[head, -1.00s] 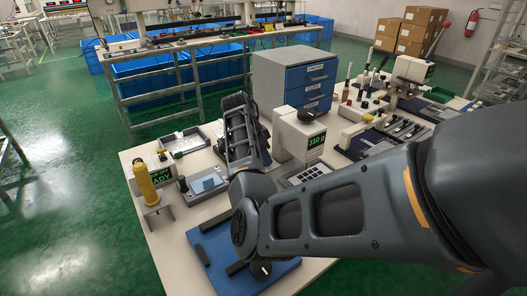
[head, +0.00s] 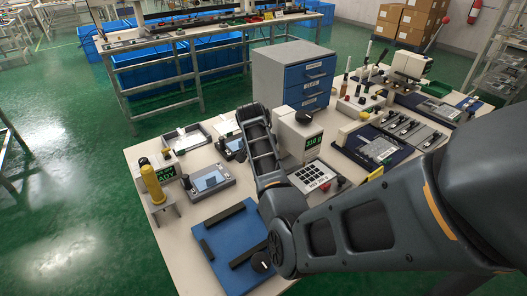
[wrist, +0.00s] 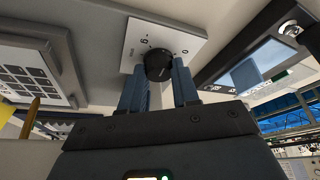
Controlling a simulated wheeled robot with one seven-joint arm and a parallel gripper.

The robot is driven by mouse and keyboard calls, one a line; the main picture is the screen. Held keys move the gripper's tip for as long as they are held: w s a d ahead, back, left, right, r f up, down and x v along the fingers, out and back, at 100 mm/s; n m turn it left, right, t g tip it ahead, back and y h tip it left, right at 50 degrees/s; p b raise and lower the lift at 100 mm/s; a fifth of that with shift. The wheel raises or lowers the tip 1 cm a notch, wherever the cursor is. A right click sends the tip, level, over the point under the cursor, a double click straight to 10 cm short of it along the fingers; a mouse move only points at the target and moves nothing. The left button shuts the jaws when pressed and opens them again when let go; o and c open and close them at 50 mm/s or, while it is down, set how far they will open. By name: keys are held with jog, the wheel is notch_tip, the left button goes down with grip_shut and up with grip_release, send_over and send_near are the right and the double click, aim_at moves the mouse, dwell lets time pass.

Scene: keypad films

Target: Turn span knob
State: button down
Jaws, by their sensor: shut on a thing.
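The span knob (wrist: 158,65) is a round black knob with small pale marks on its face. It sits on a white dial plate (wrist: 187,41) with printed figures and dots, in the upper middle of the wrist view. My gripper (wrist: 159,74) has a blue finger on each side of the knob and is shut on it. The plate's scale is partly covered by the knob and fingers. In the head view my arm hides the gripper and the knob.
A keypad (wrist: 38,82) lies left of the knob in the wrist view; it also shows in the head view (head: 313,178). A dark-framed tray (wrist: 250,52) is close on the right. A white display unit (head: 297,137) stands beside my arm. A blue mat (head: 232,243) lies in front.

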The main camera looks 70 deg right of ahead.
dwell(0.5)
jog(key=c, duration=0.8)
grip_release()
jog(key=shift+b+v, duration=0.3)
jog(key=shift+v, duration=3.65)
